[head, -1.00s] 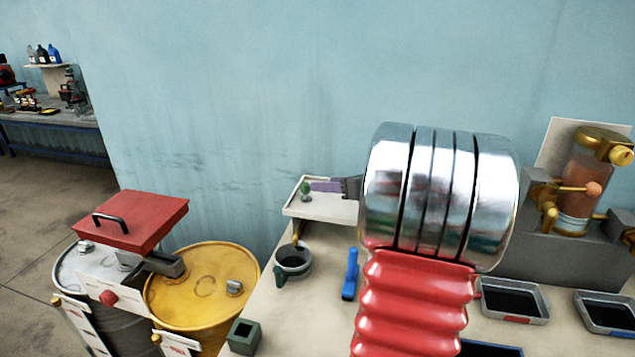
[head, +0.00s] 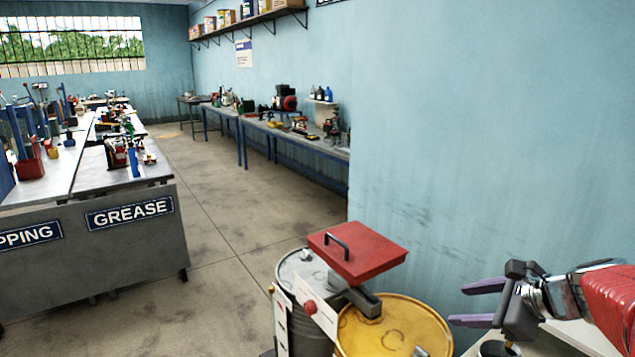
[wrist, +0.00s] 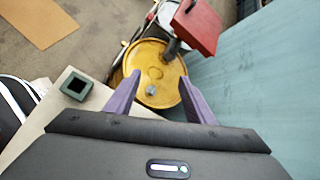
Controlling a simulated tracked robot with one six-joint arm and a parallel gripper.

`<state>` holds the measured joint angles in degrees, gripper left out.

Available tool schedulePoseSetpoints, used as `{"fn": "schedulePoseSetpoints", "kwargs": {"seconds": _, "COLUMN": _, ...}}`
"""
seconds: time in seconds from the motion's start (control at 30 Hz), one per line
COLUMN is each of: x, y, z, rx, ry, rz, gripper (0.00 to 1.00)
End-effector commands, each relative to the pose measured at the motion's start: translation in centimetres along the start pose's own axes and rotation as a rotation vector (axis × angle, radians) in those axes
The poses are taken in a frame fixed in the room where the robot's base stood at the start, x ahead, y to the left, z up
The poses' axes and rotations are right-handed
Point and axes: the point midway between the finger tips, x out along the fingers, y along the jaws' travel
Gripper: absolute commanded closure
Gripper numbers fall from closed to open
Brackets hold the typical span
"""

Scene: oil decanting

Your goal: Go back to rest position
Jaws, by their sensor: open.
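My gripper (head: 470,303) is at the right of the head view, its purple fingers spread and pointing left, with nothing between them. It is above and to the right of the yellow drum (head: 395,330). In the wrist view the two fingers (wrist: 157,92) stand apart, with the yellow drum (wrist: 158,65) showing below and beyond them.
A grey drum (head: 295,280) with a red lid box (head: 357,250) stands beside the yellow drum. A green square cup (wrist: 76,86) is on the pale bench (wrist: 45,125). The blue wall (head: 440,150) is close behind.

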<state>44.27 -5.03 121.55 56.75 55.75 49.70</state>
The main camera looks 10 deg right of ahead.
Motion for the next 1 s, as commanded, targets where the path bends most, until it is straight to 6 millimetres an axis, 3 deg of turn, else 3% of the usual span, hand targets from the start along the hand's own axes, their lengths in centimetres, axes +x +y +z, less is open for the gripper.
{"fn": "schedulePoseSetpoints", "kwargs": {"seconds": 0.1, "x": 0.5, "y": 3.9, "z": 2.9, "rx": -0.236, "ry": 0.030, "rz": 0.080, "gripper": 0.51}}
{"fn": "schedulePoseSetpoints", "kwargs": {"seconds": 0.4, "x": 0.0, "y": 12.9, "z": 6.8, "rx": -0.842, "ry": 0.087, "rz": 0.256, "gripper": 0.51}}
{"fn": "schedulePoseSetpoints", "kwargs": {"seconds": 0.7, "x": -1.9, "y": 19.8, "z": 7.9, "rx": -1.455, "ry": 0.118, "rz": 0.393, "gripper": 0.51}}
{"fn": "schedulePoseSetpoints", "kwargs": {"seconds": 1.0, "x": -4.0, "y": 23.9, "z": 7.5, "rx": -2.039, "ry": 0.147, "rz": 0.486, "gripper": 0.51}}
